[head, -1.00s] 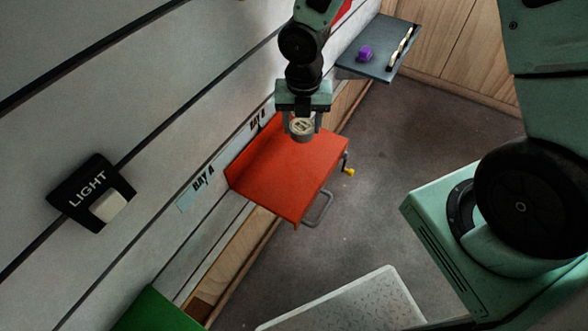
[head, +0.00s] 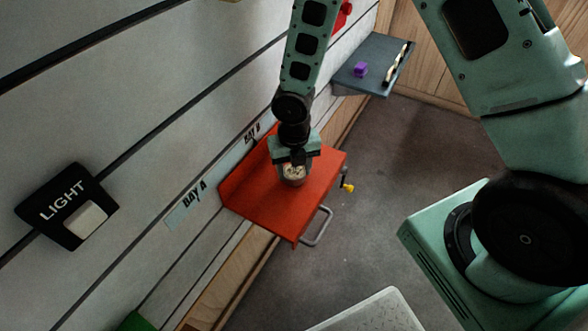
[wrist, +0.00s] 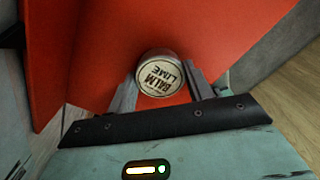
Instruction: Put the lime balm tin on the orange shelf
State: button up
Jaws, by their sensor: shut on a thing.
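The lime balm tin (wrist: 160,75) is a small round tin with a pale lid reading "LIME BALM" in the wrist view. My gripper (wrist: 162,90) is shut on it, one finger on each side. In the head view my gripper (head: 294,170) holds the tin (head: 293,174) over the middle of the orange shelf (head: 265,205). The orange shelf (wrist: 95,60) fills much of the wrist view behind the tin. I cannot tell whether the tin's base touches the shelf.
A grey-blue shelf (head: 365,80) with a purple block (head: 360,69) is farther back. A wire loop (head: 318,228) and a yellow-tipped piece (head: 347,187) stick out from the orange shelf's edge. A light switch (head: 67,206) is on the wall at left. The shelf around the tin is clear.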

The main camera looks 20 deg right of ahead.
aim_at(294, 170)
jog(key=shift+f, duration=0.2)
jog(key=o, duration=1)
jog(key=shift+r, duration=0.1)
notch_tip(294, 170, up, 12)
jog(key=p, duration=0.3)
jog(key=s+a+r+m, duration=0.2)
jog(key=s+r+m, duration=0.3)
jog(key=m, duration=0.4)
jog(key=s+a+r+m, duration=0.2)
jog(key=s+r+m, duration=0.3)
jog(key=s+m, duration=0.3)
jog(key=s+a+r+m, duration=0.2)
jog(key=s+r+m, duration=0.2)
jog(key=s+m, duration=0.3)
jog(key=shift+s+a+r+m+y, duration=0.1)
jog(key=shift+r+m+y, duration=0.25)
jog(key=shift+m, duration=0.95)
